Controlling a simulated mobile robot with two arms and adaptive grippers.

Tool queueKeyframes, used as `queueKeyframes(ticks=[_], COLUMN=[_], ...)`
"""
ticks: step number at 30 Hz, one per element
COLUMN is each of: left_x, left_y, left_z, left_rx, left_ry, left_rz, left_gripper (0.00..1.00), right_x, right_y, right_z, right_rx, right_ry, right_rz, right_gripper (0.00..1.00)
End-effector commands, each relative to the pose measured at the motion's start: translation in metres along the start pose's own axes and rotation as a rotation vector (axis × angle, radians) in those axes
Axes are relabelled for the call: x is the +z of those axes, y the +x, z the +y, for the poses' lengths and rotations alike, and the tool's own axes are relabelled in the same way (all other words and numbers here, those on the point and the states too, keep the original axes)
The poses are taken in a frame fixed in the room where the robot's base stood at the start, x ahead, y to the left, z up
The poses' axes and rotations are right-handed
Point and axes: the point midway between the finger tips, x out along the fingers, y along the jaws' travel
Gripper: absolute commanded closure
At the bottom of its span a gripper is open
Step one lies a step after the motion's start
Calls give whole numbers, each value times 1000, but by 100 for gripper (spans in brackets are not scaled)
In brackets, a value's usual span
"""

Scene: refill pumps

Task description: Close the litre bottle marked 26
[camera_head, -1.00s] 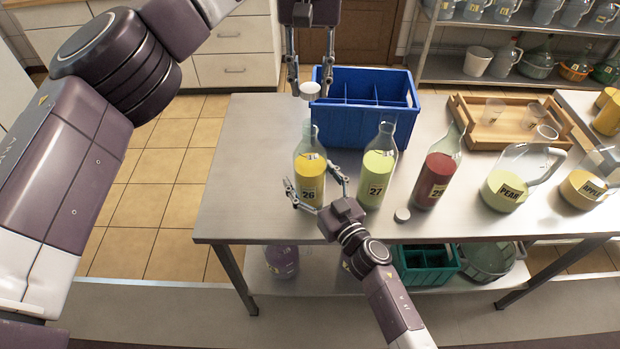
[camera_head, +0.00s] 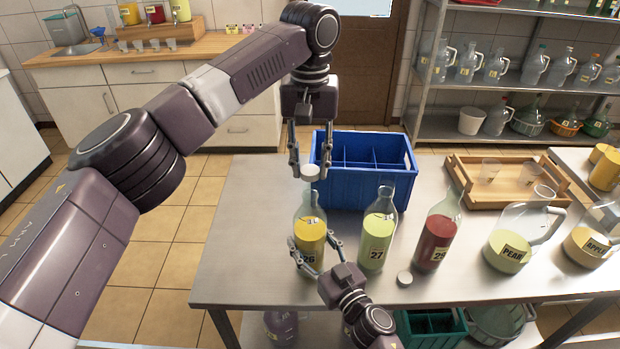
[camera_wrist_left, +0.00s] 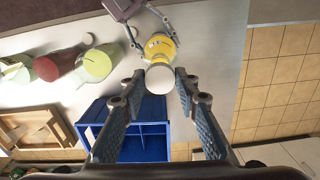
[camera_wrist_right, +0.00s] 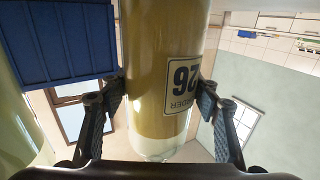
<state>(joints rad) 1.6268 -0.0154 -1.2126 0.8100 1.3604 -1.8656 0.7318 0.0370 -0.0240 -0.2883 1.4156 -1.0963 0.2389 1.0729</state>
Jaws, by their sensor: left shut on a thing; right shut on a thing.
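The litre bottle marked 26 (camera_head: 309,238) stands upright on the table with yellow liquid in it. My right gripper (camera_head: 314,252) is shut around its body; the bottle fills the right wrist view (camera_wrist_right: 160,65) between the fingers. My left gripper (camera_head: 308,168) points down over the bottle and is shut on a white cap (camera_head: 310,173). The cap is right at the bottle's mouth; I cannot tell whether it touches the rim. The left wrist view shows the cap (camera_wrist_left: 160,76) between the fingertips, hiding the mouth.
Bottle 27 (camera_head: 377,238) stands close to the right, then the red bottle 29 (camera_head: 436,238). Another white cap (camera_head: 404,278) lies on the table in front of them. A blue divided crate (camera_head: 365,190) stands behind the bottles. Pear and apple jugs and a wooden tray (camera_head: 495,196) are farther right.

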Motion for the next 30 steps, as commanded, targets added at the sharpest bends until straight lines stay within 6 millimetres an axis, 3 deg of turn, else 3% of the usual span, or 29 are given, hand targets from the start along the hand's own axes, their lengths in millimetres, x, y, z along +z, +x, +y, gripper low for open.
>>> queueKeyframes(ticks=[4, 20, 30], left_x=[0, 0, 0], left_y=[12, 13, 30], left_z=[0, 0, 0], left_rx=[1, 0, 0], left_ry=[0, 0, -7], left_rz=[0, 0, 0], left_gripper=[78, 78, 78], right_x=[0, 0, 0], right_y=[0, 0, 0], right_z=[0, 0, 0], right_rx=[0, 0, 0], right_ry=[0, 0, 0], right_rz=[-1, -1, -1], right_gripper=[87, 87, 87])
